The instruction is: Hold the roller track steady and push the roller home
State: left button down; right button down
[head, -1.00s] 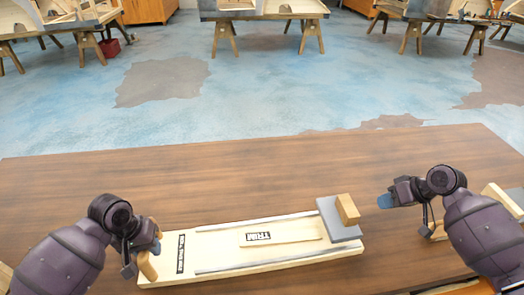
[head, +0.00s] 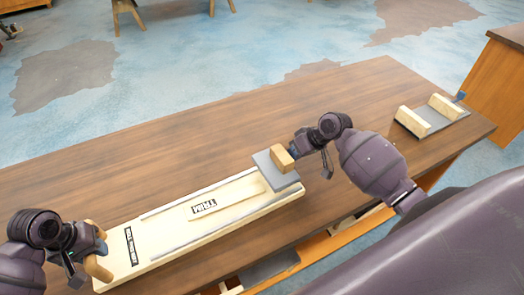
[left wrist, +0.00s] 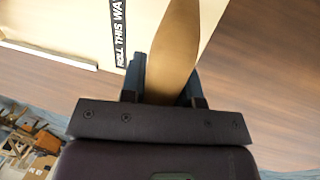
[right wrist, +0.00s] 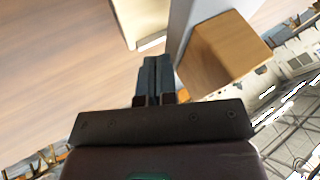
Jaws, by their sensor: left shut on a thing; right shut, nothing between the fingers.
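The roller track (head: 160,259) is a pale board with two grey rails, lying on the table. My left gripper (head: 101,243) is shut on the upright wooden handle (head: 98,270) at its left end; the handle also shows between the fingers in the left wrist view (left wrist: 174,50). The roller is a grey plate (head: 272,174) with a wooden block (head: 282,158) on it, at the track's right end. My right gripper (head: 295,150) is shut and empty, right beside the block's outer side. In the right wrist view its closed fingertips (right wrist: 157,62) are close to the plate and block (right wrist: 222,55); contact is unclear.
A "TRIM" label (head: 203,206) and a "ROLL THIS WAY" label (head: 131,246) are on the track. A grey tray with two wooden blocks (head: 431,115) stands at the table's right end. The table (head: 180,168) behind the track is clear.

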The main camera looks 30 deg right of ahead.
pick_arm(q)
jog(key=shift+d, duration=0.15)
pick_arm(e)
jog(key=a, duration=1.5)
jog(key=s+a, duration=0.1)
jog(key=a, duration=0.6)
jog(key=shift+s+a, duration=0.1)
jog(key=shift+a, duration=0.3)
pick_arm(q)
jog(key=shift+d+r, duration=0.1)
jog(key=shift+d, duration=0.05)
pick_arm(e)
jog(key=shift+a, duration=0.45)
jog(key=shift+d, duration=0.55)
jog(key=d, duration=0.3)
jog(key=shift+d, duration=0.2)
pick_arm(q)
jog(key=shift+a, duration=0.35)
pick_arm(e)
jog(key=v, duration=1)
jog(key=shift+d, duration=0.25)
